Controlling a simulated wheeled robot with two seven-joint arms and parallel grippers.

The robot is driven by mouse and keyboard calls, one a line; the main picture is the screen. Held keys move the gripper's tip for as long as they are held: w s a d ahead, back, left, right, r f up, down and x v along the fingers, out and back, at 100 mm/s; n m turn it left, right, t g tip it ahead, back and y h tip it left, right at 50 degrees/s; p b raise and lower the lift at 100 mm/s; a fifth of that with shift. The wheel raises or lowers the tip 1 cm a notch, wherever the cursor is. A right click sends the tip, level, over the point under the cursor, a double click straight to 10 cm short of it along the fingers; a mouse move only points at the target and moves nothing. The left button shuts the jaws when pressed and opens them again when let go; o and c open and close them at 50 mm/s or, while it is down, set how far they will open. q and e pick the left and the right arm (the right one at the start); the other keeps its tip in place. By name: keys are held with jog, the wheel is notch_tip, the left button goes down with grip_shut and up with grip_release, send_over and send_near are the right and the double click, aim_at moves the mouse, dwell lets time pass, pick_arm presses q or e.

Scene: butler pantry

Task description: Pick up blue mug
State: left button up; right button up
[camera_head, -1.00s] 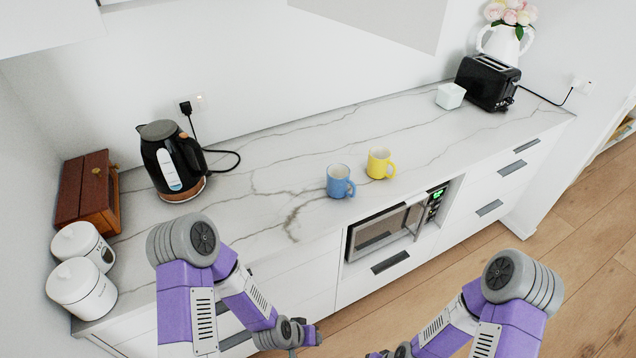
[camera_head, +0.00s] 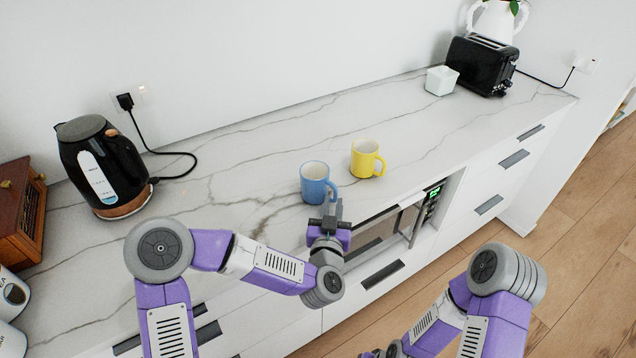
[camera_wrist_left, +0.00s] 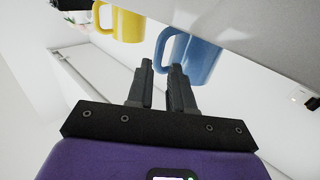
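The blue mug (camera_head: 314,184) stands upright on the marble counter near its front edge, its handle toward the right front. My left gripper (camera_head: 333,207) is at the counter's front edge, just in front of the mug and close to its handle. In the left wrist view the two fingers (camera_wrist_left: 161,66) are apart with nothing between them, and the blue mug (camera_wrist_left: 196,58) is just beyond their tips, its handle in line with the gap. Whether they touch it is unclear. My right gripper (camera_head: 384,353) is low at the bottom edge, mostly cut off.
A yellow mug (camera_head: 364,160) stands close by to the right of the blue one. A black kettle (camera_head: 100,165) is at the left. A black toaster (camera_head: 480,64) and white cup (camera_head: 441,80) are at the far right. The counter (camera_head: 250,150) between is clear.

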aim_at(336, 195)
pick_arm(q)
jog(key=w, duration=0.3)
jog(key=w+b, duration=0.1)
jog(key=shift+w+d+f, duration=0.15)
jog(key=shift+d+f, duration=0.1)
jog(key=shift+f, duration=0.05)
jog(key=shift+w, duration=0.45)
grip_shut()
jog(key=shift+r, duration=0.15)
